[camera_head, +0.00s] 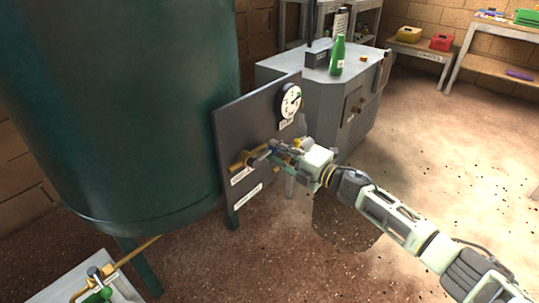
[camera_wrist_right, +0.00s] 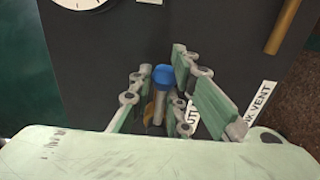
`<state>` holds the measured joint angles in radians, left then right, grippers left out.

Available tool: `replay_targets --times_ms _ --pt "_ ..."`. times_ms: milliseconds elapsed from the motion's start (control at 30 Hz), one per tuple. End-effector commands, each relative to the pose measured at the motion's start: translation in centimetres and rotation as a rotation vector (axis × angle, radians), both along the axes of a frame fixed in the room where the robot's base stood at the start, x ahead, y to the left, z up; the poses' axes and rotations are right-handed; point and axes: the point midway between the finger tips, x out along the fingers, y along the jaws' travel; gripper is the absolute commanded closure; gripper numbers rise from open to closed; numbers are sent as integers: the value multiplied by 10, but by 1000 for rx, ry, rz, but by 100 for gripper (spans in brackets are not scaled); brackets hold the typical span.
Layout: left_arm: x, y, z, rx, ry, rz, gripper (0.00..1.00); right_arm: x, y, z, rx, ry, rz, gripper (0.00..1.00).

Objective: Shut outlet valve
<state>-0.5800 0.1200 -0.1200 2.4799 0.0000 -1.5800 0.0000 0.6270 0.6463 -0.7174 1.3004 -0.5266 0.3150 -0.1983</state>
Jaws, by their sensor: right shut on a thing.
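A dark panel (camera_head: 228,130) stands beside the big green tank, with a round gauge (camera_head: 290,101) at its upper right. A brass pipe (camera_head: 238,165) with the valve sits low on the panel, above a white label. In the right wrist view, a grey lever with a blue end (camera_wrist_right: 164,75) stands between my right fingers, next to a partly hidden label (camera_wrist_right: 186,121) that seems to begin "OUT". My right gripper (camera_head: 276,151) is at the panel, shut on this lever; it also shows in the wrist view (camera_wrist_right: 160,68). The valve's body is mostly hidden. My left gripper is out of view.
A second label (camera_wrist_right: 258,104) reads partly "VENT". The green tank (camera_head: 120,110) fills the left. A grey cabinet (camera_head: 285,66) with a green bottle (camera_head: 337,57) stands behind the panel. A brass pipe with a green part (camera_head: 98,296) is at lower left. The floor at right is open.

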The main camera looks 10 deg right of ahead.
Motion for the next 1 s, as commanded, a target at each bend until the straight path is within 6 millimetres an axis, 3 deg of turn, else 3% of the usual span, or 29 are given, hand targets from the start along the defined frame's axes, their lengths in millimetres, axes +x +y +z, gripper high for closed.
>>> replay_targets --times_ms 200,533,1000 --pt "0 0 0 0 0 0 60 -2 0 -7 -14 6 2 98" --pt "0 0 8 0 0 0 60 -5 4 15 -196 -142 4 100" --pt "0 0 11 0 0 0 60 -5 6 27 -263 -203 2 100"
